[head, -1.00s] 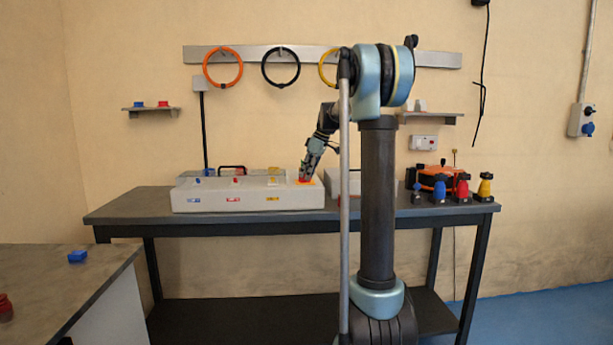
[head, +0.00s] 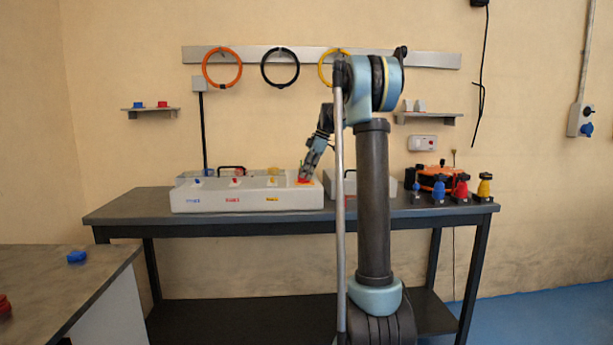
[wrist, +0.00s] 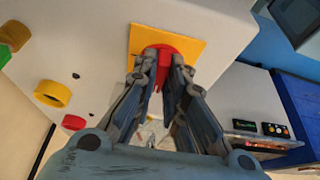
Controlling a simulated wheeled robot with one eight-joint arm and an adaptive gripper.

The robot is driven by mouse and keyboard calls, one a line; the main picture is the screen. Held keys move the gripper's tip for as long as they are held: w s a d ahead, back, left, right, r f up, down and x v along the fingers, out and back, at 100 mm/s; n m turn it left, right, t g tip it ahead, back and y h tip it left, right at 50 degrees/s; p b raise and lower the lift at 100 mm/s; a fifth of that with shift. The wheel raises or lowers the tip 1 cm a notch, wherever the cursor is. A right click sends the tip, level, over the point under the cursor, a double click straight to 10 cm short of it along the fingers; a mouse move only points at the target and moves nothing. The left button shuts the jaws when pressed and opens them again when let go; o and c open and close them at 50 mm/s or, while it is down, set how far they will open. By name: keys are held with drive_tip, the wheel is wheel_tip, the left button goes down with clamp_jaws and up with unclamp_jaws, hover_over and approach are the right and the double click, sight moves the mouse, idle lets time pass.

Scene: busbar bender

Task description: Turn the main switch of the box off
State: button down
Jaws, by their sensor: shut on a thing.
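The box (head: 247,198) is a long light grey case on the workbench. Its main switch is a red knob on a yellow-orange plate (head: 308,183) at the right end of its top. In the wrist view the red main switch (wrist: 163,62) sits on the yellow plate (wrist: 198,47). My gripper (head: 304,178) reaches down to it from above. In the wrist view my gripper (wrist: 162,72) has its two fingers closed on either side of the knob's red grip. The fingers hide part of the knob, and I cannot tell its exact angle.
Small blue, red and yellow switches (head: 235,182) stand along the box top to the left. Another light case (head: 372,185) sits to the right behind my arm. Blue, red and yellow plugs (head: 462,188) stand at the right end of the workbench (head: 140,207).

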drive_tip(key=shift+d, duration=0.1)
drive_tip(key=c, duration=1.6)
unclamp_jaws()
drive_tip(key=shift+w+f, duration=0.1)
drive_tip(key=shift+c, duration=0.2)
drive_tip(key=v, duration=1.2)
